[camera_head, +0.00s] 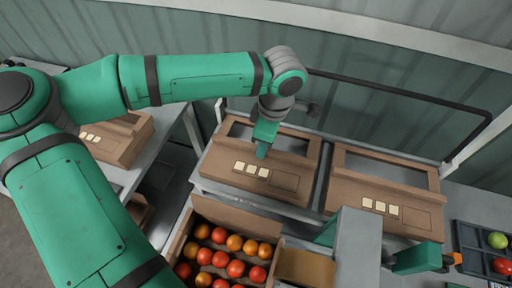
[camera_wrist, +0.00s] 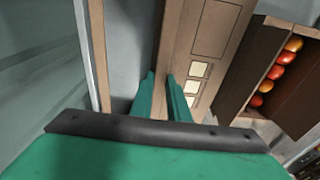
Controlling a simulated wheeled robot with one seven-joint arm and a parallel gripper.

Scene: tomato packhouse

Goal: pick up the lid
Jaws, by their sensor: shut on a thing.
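The lid (camera_head: 287,183) is a brown cardboard piece with a long opening and three cream labels. It appears on the grey rack, centre of the head view; whether it is raised at all I cannot tell. My gripper (camera_head: 263,151) points down onto it, shut on its brown strip beside the opening. In the wrist view the two green fingers of my gripper (camera_wrist: 162,92) stand either side of a narrow brown edge of the lid (camera_wrist: 208,28). The fingertips' exact contact is partly hidden.
A similar lid (camera_head: 380,163) lies close on the right. An open box (camera_head: 240,215) of red and orange tomatoes stands in front. Another brown lid (camera_head: 128,140) is at left. A dark rail (camera_head: 400,92) runs behind the rack. A dark tray (camera_head: 472,262) with tomatoes is at far right.

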